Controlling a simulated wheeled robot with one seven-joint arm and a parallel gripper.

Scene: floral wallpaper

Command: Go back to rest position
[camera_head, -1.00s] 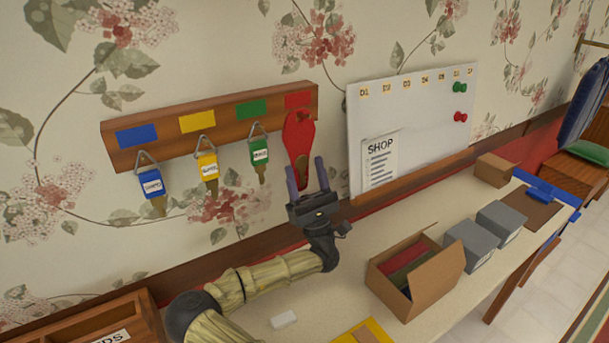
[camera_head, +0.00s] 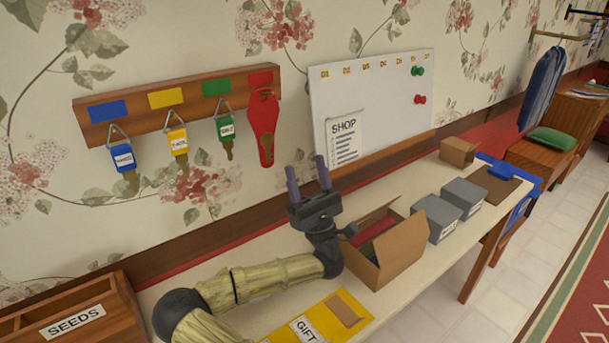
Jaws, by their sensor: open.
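My gripper (camera_head: 308,178) is open and empty, its two fingers pointing up above the table, to the right of and below the key rack. The wooden key rack (camera_head: 140,118) on the wall has blue, yellow, green and red patches. A blue-tagged key (camera_head: 123,158), a yellow-tagged key (camera_head: 178,144) and a green-tagged key (camera_head: 226,130) hang under their matching patches. A red tag (camera_head: 263,118) hangs under the red patch. My gripper is apart from all of them.
The table (camera_head: 405,185) holds an open cardboard box (camera_head: 400,255) close to my gripper, grey boxes (camera_head: 437,216), a small brown box (camera_head: 458,152) and a yellow gift envelope (camera_head: 350,318). A wooden SEEDS box (camera_head: 110,320) is at lower left. A whiteboard (camera_head: 385,100) is on the wall.

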